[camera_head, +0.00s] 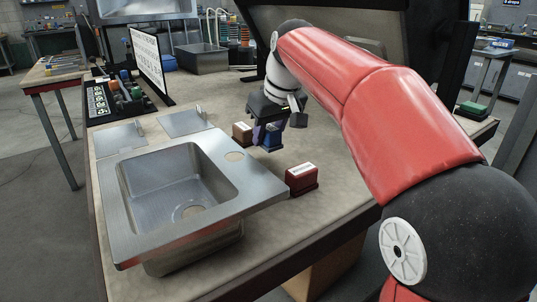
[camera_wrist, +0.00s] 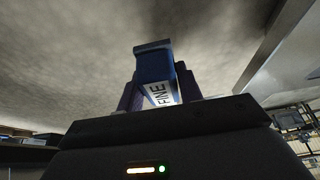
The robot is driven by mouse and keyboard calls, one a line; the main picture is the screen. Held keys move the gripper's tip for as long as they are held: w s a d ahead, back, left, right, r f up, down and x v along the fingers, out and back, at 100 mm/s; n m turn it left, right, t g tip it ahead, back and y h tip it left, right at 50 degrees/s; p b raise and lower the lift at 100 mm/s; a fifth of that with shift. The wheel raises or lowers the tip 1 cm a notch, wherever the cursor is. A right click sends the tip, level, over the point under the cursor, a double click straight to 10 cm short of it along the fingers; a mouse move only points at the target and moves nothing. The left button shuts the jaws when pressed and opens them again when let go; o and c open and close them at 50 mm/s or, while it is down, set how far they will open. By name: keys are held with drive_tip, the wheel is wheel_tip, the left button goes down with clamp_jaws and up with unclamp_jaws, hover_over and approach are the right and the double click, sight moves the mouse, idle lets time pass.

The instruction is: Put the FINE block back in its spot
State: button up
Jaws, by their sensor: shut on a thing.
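The FINE block is blue with a white label reading FINE. In the wrist view the FINE block (camera_wrist: 153,68) sits between my two fingers. In the head view the blue block (camera_head: 271,136) shows under my gripper (camera_head: 264,131), right of the sink. My gripper is shut on it and points down at the worktop. I cannot tell whether the block's base touches the worktop. Its spot is not clearly visible; the area under the block is partly hidden by my gripper and the blocks.
A red block (camera_head: 301,178) stands nearer, by the right side of the metal sink (camera_head: 130,222). Bottles in a rack (camera_head: 122,94) stand at the back left. The worktop (camera_head: 345,180) is bare right of the red block.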

sight(269, 146)
drive_tip(key=shift+f+b, duration=0.4)
drive_tip(key=shift+f, duration=1.65)
drive_tip(key=shift+f, duration=0.25)
drive_tip(key=o, duration=0.9)
drive_tip(key=shift+r, duration=0.1)
drive_tip(key=shift+s+d+r, duration=0.1)
drive_tip(key=shift+r, duration=0.45)
drive_tip(key=p+v, duration=0.2)
drive_tip(key=v, duration=0.9)
drive_tip(key=shift+r, duration=0.1)
